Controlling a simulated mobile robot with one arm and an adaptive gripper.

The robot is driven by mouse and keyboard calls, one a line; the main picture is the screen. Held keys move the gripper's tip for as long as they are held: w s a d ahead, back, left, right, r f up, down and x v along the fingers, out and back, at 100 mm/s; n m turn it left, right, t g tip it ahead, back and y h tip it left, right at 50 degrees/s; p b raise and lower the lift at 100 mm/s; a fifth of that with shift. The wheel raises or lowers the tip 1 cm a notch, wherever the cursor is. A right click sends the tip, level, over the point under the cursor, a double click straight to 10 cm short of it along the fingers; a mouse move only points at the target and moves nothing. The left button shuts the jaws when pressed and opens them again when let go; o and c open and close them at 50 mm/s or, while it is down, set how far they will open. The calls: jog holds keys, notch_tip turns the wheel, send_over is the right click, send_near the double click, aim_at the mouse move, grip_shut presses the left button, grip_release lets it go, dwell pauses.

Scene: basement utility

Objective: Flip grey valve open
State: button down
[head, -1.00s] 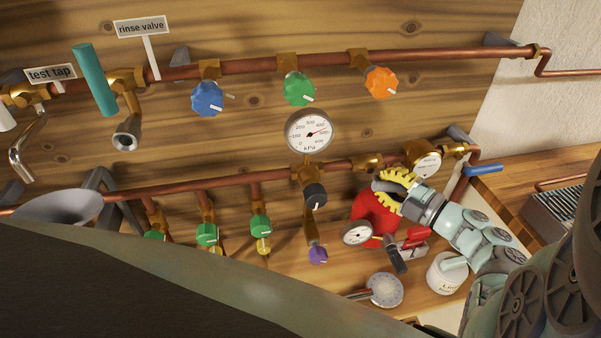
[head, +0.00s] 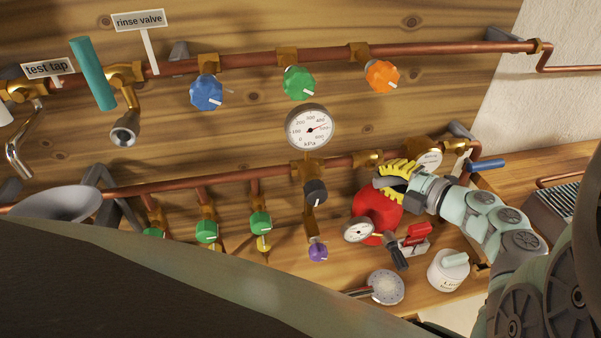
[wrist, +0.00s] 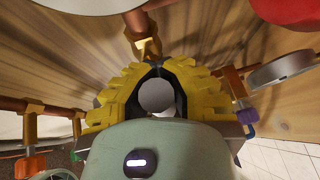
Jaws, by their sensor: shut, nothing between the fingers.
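The grey valve looks like a dark grey knob (head: 315,192) with a pale pointer mark. It sits on a brass fitting just below the large kPa gauge (head: 310,127), on the lower copper pipe. My gripper (head: 378,180), with yellow ribbed fingers, is to the right of the knob, apart from it in the head view, in front of the red tank. It is shut with nothing held, and its fingers point left. In the wrist view the fingers (wrist: 155,75) frame a pale grey round shape (wrist: 157,96); I cannot tell whether that is the knob.
A purple knob (head: 317,252) hangs below the grey one. Green knobs (head: 260,223) are to its left. The red tank (head: 375,212), a small gauge (head: 359,230) and a red-handled part (head: 415,235) crowd the space below my gripper. A blue lever (head: 487,165) is at right.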

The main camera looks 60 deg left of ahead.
jog(key=shift+r, duration=0.15)
jog(key=c, duration=1.5)
grip_release()
jog(key=shift+d, duration=0.25)
jog(key=o, duration=0.7)
jog(key=shift+c, duration=0.2)
jog(key=v, duration=1.2)
